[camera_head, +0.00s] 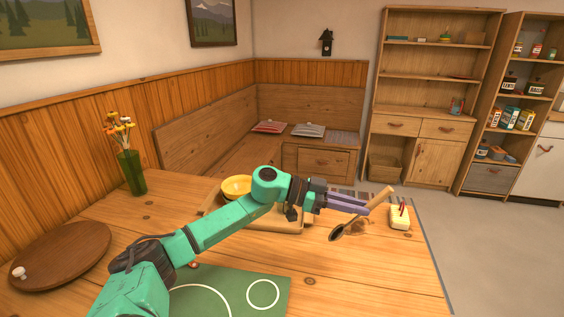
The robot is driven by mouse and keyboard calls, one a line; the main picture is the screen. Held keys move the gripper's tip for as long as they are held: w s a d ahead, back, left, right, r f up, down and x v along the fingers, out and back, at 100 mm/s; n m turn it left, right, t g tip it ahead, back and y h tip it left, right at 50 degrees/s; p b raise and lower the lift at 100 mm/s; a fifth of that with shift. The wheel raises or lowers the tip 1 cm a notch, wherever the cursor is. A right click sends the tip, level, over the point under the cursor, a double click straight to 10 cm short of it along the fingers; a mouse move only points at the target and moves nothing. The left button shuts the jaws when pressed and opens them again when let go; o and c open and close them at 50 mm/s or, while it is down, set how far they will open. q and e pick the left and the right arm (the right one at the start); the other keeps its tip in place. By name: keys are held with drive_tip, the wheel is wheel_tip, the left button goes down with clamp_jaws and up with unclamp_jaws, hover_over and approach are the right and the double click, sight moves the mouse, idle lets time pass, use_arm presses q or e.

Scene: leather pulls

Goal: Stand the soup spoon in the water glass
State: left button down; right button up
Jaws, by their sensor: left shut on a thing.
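My left gripper (360,206) reaches across the table from the left and is shut on the soup spoon (382,196). The spoon has a light wooden-looking handle and a dark bowl. It is tilted, with the handle end up at the right and the bowl down at the left. It appears held above the table. A faint brownish shape shows below and behind the spoon; I cannot tell whether it is the water glass or a shadow. No water glass is clearly visible. My right gripper is not in view.
A yellow bowl (236,187) and a wooden board (262,226) lie partly behind my left arm. A small pale block with red bits (400,218) stands near the table's right edge. A green vase (131,172), round wooden board (60,254) and green mat (235,292) are leftward.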

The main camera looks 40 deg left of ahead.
use_arm(q)
drive_tip(key=w+a+r+n+t+y+b, duration=0.1)
drive_tip(key=w+a+n+t+y, duration=0.3)
drive_tip(key=a, duration=0.6)
drive_tip(key=w+a+r+n+t+y+b, duration=0.1)
drive_tip(key=a+n+t+y, duration=0.3)
drive_tip(key=a, duration=0.7)
drive_tip(key=w+a+r+n+t+y, duration=0.1)
drive_tip(key=w+a+n+t+y, duration=0.25)
drive_tip(key=a+t, duration=0.45)
use_arm(e)
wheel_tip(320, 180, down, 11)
drive_tip(key=b, duration=0.9)
use_arm(q)
wheel_tip(320, 180, down, 13)
drive_tip(key=a+g+b, duration=0.1)
drive_tip(key=a+g, duration=0.1)
drive_tip(key=shift+s+r+m+y, duration=0.15)
drive_tip(key=shift+s+m+y, duration=0.2)
drive_tip(key=shift+s+y, duration=0.1)
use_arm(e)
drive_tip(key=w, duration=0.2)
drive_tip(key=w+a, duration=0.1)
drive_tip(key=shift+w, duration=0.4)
use_arm(q)
drive_tip(key=c, duration=0.7)
unclamp_jaws()
drive_tip(key=shift+c, duration=0.2)
